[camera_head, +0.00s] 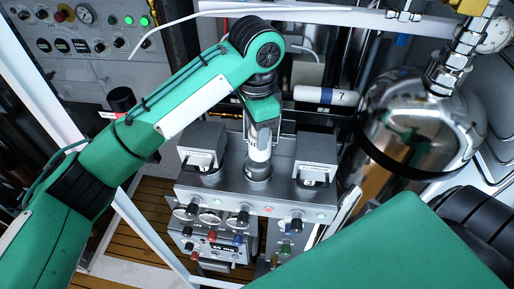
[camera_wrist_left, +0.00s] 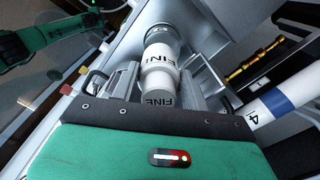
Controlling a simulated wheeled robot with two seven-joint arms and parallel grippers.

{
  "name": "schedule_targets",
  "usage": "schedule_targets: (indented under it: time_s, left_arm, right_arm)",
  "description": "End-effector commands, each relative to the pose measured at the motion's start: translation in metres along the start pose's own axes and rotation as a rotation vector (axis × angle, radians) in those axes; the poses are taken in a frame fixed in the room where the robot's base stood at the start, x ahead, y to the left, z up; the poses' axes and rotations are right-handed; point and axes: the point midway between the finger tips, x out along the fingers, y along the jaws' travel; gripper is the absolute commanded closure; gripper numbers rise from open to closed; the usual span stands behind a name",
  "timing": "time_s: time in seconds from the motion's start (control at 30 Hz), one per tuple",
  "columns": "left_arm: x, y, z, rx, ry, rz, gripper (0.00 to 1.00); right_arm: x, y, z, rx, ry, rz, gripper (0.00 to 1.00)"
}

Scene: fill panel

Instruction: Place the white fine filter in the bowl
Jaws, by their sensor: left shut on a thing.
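The white fine filter (camera_head: 259,150) is upright over the middle of the grey panel unit in the head view. In the left wrist view the filter (camera_wrist_left: 160,72) shows black FINE lettering and points away from me. My left gripper (camera_head: 259,128) comes down from above and is shut on its upper part. The round metal bowl (camera_head: 258,172) is directly below, and the filter's lower end is at its mouth; I cannot tell how deep it sits. The bowl (camera_wrist_left: 160,33) also shows at the filter's far end in the wrist view. My right gripper is out of view.
Grey blocks stand left (camera_head: 201,146) and right (camera_head: 316,150) of the bowl. Knobs and gauges (camera_head: 210,217) line the front. A shiny metal tank (camera_head: 420,115) stands at the right.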

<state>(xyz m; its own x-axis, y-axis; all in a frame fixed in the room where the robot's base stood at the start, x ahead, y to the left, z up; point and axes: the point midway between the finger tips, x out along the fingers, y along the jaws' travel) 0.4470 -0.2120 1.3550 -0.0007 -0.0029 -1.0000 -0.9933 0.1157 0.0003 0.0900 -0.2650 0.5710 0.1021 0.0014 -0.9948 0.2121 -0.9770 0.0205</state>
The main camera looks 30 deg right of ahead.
Motion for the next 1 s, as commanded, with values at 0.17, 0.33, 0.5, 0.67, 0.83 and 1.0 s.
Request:
schedule_targets:
  time_s: [0.17,0.33,0.5,0.67,0.83,1.0]
  left_arm:
    - [0.020,-0.004,-0.002,0.001,0.000,0.002,0.79]
    - [0.030,-0.004,-0.002,0.001,-0.002,0.002,0.83]
    - [0.056,-0.004,-0.001,-0.001,-0.003,0.002,0.83]
    - [0.071,-0.004,-0.002,0.000,0.000,0.001,0.83]
    - [0.071,-0.004,-0.002,0.000,0.000,0.000,0.53]
    - [0.070,-0.004,-0.002,0.000,0.000,0.000,0.33]
  right_arm:
    - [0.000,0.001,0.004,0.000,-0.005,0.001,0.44]
    - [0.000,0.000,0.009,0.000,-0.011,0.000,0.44]
    - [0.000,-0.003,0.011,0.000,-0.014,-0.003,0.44]
    - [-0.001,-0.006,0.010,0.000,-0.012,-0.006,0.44]
    - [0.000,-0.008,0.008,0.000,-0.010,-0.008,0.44]
    - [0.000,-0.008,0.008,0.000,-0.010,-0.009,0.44]
